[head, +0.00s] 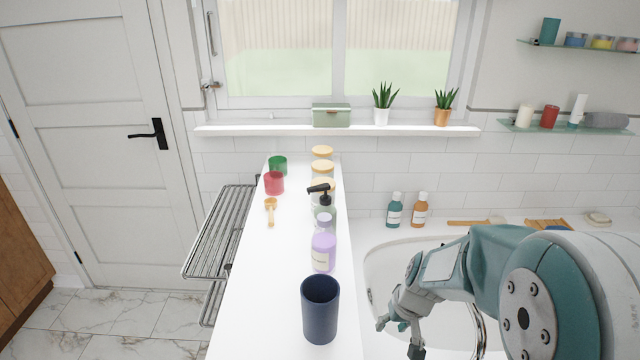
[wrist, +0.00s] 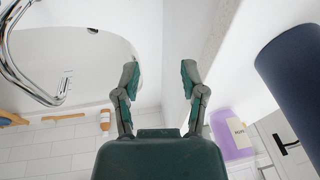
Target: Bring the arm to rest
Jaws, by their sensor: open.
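My arm reaches in from the right in the head view, over the white bathtub (head: 385,258). My gripper (head: 398,338) is to the right of the white counter, with its fingers pointing down. In the wrist view my gripper (wrist: 160,80) shows two fingers spread apart with nothing between them. The dark blue cup (head: 320,310) stands upright at the near end of the counter, left of my gripper and apart from it. The cup also shows at the right in the wrist view (wrist: 298,85).
The narrow counter (head: 254,290) holds a lilac bottle (head: 323,250), a pump bottle (head: 325,212), several jars, a red cup (head: 274,183), a green cup (head: 278,166) and a wooden scoop (head: 270,212). A wire rack (head: 215,245) is left. A tap (wrist: 30,75) is near my gripper.

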